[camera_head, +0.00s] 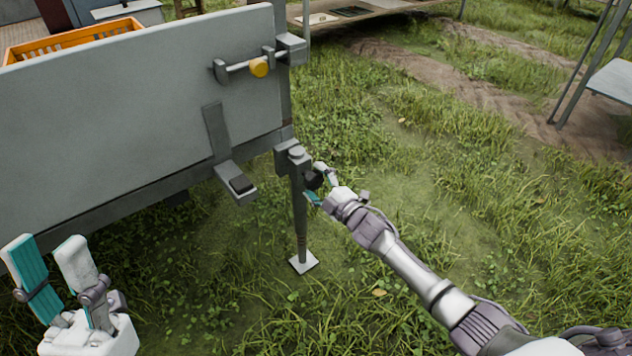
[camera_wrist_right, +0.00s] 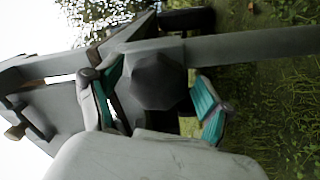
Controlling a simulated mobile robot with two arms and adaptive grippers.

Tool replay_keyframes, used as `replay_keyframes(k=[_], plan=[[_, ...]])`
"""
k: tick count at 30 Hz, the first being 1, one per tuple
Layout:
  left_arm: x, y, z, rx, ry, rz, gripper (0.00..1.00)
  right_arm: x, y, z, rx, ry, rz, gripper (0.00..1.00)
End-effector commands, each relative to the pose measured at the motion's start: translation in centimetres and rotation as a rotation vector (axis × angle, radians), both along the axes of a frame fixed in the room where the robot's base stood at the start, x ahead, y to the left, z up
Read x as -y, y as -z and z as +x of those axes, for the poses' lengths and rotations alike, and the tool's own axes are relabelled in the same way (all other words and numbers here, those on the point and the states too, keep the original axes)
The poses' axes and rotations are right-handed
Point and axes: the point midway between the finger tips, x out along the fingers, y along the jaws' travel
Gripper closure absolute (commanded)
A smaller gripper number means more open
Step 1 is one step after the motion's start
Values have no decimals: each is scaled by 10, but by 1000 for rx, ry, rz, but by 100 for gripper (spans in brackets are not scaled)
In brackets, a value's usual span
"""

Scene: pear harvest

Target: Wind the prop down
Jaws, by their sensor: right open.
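The prop (camera_head: 300,215) is an upright grey post at the near right corner of the grey trailer. Its pale square foot (camera_head: 303,263) is at the grass; I cannot tell whether it touches the ground. A dark knob (camera_head: 313,180) sticks out near the prop's top and looks faceted in the right wrist view (camera_wrist_right: 160,82). My right gripper (camera_head: 319,184) is open at the knob. In the right wrist view the teal-padded fingers (camera_wrist_right: 158,100) stand on either side of it, with a gap on the right. My left gripper (camera_head: 55,272) is open and empty at the lower left.
An orange crate (camera_head: 75,40) shows behind the panel. A table (camera_head: 612,82) stands at the right edge.

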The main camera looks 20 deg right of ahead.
Motion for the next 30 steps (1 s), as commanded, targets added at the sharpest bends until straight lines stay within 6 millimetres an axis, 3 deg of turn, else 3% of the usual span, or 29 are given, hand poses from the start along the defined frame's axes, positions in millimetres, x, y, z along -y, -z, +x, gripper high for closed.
replay_keyframes(k=[4,8,21,30], plan=[[0,1,0,-3,2,-1,60,1,0,-3,1,0,1,20],[0,0,0,-2,2,0,60,7,1,-17,-1,0,0,20],[0,0,0,0,1,0,60,36,1,-98,-2,0,0,20],[0,0,0,0,1,0,60,41,0,-113,1,0,0,20]])
